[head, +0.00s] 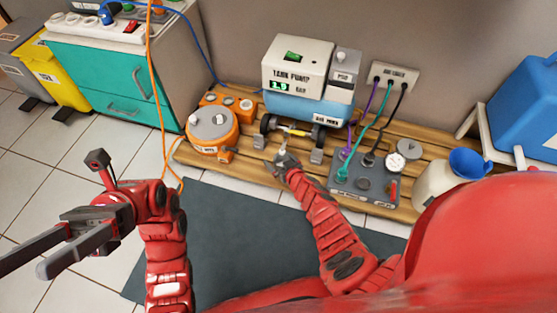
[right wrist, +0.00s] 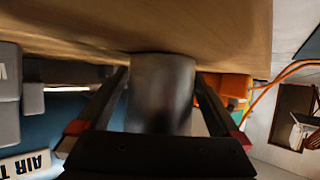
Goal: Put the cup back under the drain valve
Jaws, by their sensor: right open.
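The cup (right wrist: 160,95) is a dark grey cylinder in the right wrist view. It stands against the wooden board, which appears at the top of that tilted view. My right gripper (right wrist: 158,112) is open, with one finger on each side of the cup. In the head view the right gripper (head: 283,160) is low in front of the tank pump (head: 297,65), and the cup is hard to make out there. A yellow part, perhaps the drain valve (head: 294,132), shows under the blue air tank (head: 310,108). My left gripper (head: 28,260) is open and empty at the left.
On the wooden board (head: 250,178), an orange round unit (head: 212,130) stands left of the pump. A grey hose box (head: 365,180) stands to its right. A white jug (head: 435,185) with a blue funnel is farther right. An orange cable hangs at the left.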

